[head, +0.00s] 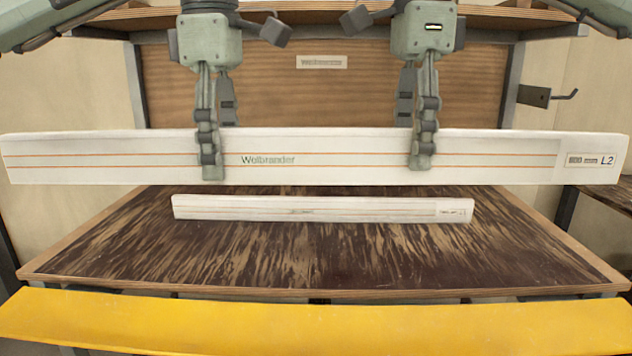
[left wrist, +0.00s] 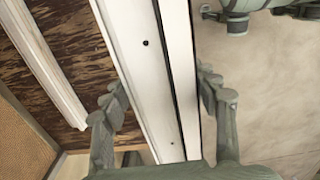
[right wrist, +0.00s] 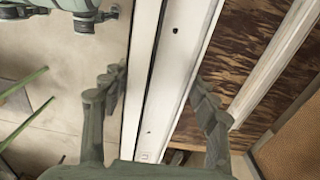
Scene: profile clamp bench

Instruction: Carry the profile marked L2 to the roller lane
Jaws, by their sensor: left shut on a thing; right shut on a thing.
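The long white profile marked L2 (head: 330,150) spans almost the whole head view, held level in the air, with two orange lines and its L2 label at the right end. My left gripper (head: 211,165) is shut on it left of the middle, and my right gripper (head: 422,155) is shut on it right of the middle. In the left wrist view the profile (left wrist: 150,80) runs between the fingers; in the right wrist view the profile (right wrist: 170,80) does too. The roller lane cannot be made out in these views.
A shorter white profile (head: 320,208) lies on the worn bench top (head: 310,260), behind and below the held one. A yellow strip (head: 310,320) runs along the front. A wooden back panel (head: 320,90) stands behind, with a hook (head: 565,96) at right. Another dark surface (head: 610,192) shows at the right edge.

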